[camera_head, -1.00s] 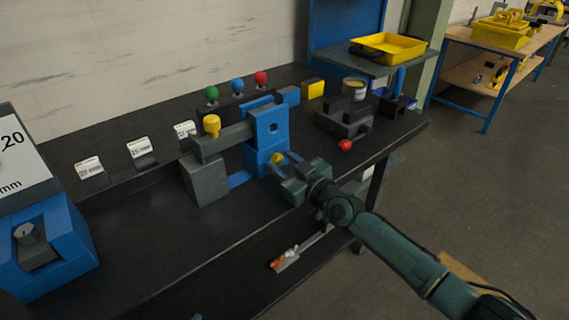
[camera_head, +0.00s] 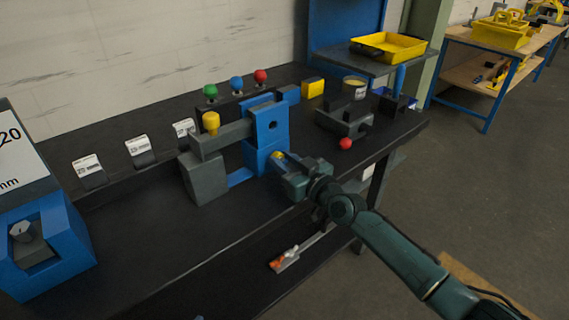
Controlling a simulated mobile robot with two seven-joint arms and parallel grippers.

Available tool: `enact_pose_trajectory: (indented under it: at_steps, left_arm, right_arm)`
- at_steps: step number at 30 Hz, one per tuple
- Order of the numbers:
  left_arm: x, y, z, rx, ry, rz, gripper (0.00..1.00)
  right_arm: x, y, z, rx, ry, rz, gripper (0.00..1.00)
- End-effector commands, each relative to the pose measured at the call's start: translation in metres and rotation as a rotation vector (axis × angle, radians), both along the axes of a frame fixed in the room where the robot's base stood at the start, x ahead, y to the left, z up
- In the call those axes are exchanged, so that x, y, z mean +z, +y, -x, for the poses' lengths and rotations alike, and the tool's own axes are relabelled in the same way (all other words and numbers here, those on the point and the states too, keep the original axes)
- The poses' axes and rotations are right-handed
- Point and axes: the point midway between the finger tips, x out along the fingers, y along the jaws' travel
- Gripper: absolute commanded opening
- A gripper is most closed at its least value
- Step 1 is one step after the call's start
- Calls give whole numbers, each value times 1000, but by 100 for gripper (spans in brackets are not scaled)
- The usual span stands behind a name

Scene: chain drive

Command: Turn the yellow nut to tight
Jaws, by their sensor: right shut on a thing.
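The yellow nut (camera_head: 278,155) sits low on the front of the blue upright block of the chain drive fixture (camera_head: 268,128). My right gripper (camera_head: 282,160) reaches in from the right and is shut on the yellow nut. Its fingers and palm cover part of the nut, so its turn angle cannot be told. My left gripper is not in view.
Green (camera_head: 210,91), blue (camera_head: 236,84) and red (camera_head: 260,77) knobs stand behind the fixture. A red ball (camera_head: 345,144) and a dark grey block (camera_head: 345,120) are to the right. A blue-grey device (camera_head: 45,240) stands at the left. The front tabletop is mostly clear.

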Motion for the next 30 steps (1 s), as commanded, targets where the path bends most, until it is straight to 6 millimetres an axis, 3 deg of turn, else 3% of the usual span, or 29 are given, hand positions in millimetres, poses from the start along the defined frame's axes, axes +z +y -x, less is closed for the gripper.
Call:
enact_pose_trajectory:
  at_steps: [15,30]
  left_arm:
    - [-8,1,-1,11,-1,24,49]
    - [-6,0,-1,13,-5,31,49]
  right_arm:
    - [-2,-2,-1,0,193,-266,4]
    - [-2,-2,-1,0,231,-315,4]
